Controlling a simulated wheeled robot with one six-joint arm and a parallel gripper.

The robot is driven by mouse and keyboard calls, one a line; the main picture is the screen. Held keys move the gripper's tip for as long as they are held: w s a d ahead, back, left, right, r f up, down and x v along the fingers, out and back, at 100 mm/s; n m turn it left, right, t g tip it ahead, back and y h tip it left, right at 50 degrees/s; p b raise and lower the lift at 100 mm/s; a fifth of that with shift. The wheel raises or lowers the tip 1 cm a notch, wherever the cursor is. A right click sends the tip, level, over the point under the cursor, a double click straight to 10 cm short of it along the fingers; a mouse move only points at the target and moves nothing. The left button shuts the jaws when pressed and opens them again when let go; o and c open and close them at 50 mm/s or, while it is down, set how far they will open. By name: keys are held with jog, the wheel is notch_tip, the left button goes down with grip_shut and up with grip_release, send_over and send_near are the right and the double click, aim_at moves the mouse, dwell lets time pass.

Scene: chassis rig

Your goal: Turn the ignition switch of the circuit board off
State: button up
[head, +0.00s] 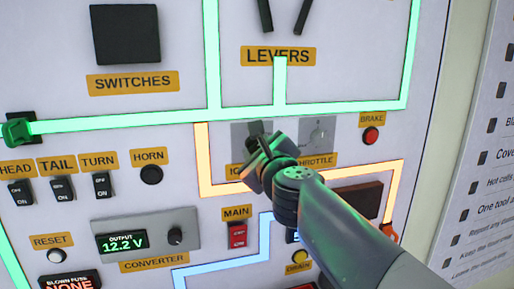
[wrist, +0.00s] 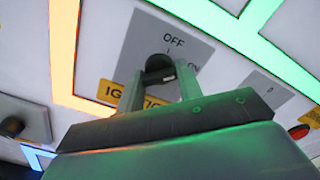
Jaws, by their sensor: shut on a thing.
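The ignition switch is a black knob (wrist: 159,66) on a grey plate (wrist: 198,45) marked OFF at the top and ON to the right. My gripper (wrist: 157,88) has its two fingers on either side of the knob and is shut on it. The fingers hide part of the knob, so I cannot tell for sure which mark it points to. In the head view my gripper (head: 259,150) reaches up to the switch plate (head: 238,134) from the lower right. It covers much of the ignition label, which shows partly in the wrist view (wrist: 108,93).
The throttle plate (head: 318,130) is close on the right, with the red brake button (head: 370,135) beyond it. An orange strip (head: 203,165) runs left of and below the switch. Green strips (head: 150,125) run above. The red main switch (head: 237,235) is below.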

jog(key=n, duration=0.4)
jog(key=shift+n+p, duration=0.6)
jog(key=shift+n, duration=2.2)
jog(key=o, duration=0.9)
jog(key=p+v, duration=0.3)
jog(key=v, duration=0.7)
jog(key=shift+s, duration=0.4)
jog(key=shift+w, duration=0.1)
